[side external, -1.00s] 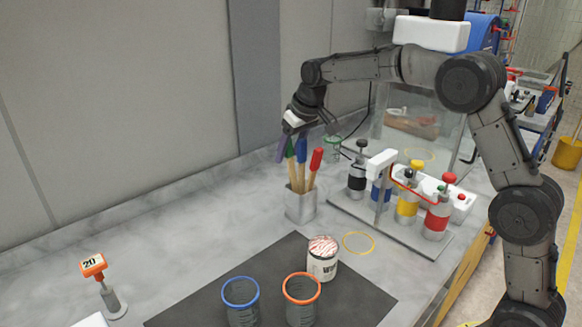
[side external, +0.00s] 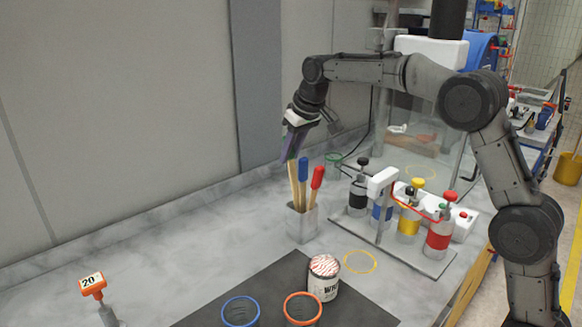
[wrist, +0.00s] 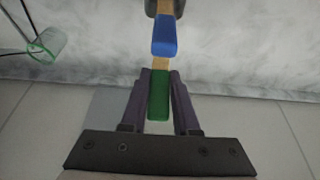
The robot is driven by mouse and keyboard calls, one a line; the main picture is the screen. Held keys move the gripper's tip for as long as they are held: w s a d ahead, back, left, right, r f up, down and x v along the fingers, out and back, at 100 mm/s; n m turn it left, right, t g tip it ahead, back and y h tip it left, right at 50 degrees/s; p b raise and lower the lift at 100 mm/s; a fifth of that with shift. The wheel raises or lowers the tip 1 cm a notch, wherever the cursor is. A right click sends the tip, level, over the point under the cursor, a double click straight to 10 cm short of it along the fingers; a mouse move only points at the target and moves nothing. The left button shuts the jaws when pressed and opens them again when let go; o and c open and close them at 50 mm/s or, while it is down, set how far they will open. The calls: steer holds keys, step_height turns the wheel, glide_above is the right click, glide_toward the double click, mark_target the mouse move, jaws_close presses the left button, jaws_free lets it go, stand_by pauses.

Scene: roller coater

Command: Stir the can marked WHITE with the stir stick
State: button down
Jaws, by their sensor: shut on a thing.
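A white can (side external: 323,287) with a partly readable dark label beginning "W" and a red-and-white streaked top stands on the dark mat. A grey holder (side external: 302,225) behind it carries wooden sticks with blue (side external: 303,168) and red (side external: 317,178) handles. My gripper (side external: 290,150) is above the holder, shut on a green-handled stick (wrist: 158,97). Its purple fingers flank the green handle in the wrist view. The wooden part of this stick runs down to the holder; its lower end is hidden. The blue handle also shows in the wrist view (wrist: 165,35), just beyond the green one.
Blue-rimmed (side external: 240,311) and orange-rimmed (side external: 302,309) containers stand in front of the can on the mat (side external: 362,309). A yellow ring (side external: 360,262) lies right of it. A rack with black, blue, yellow and red bottles (side external: 440,237) is to the right. An orange display (side external: 92,283) stands left.

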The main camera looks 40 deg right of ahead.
step_height(320, 180, up, 5)
steer(key=shift+a+r, duration=0.15)
steer(key=s+a+r+g, duration=0.2)
steer(key=s+a, duration=0.8)
steer(key=s, duration=0.5)
steer(key=s+x, duration=0.2)
steer(key=x, duration=0.9)
steer(key=shift+s+f, duration=0.3)
steer(key=shift+f, duration=0.1)
steer(key=shift+a, duration=0.1)
stand_by(0.3)
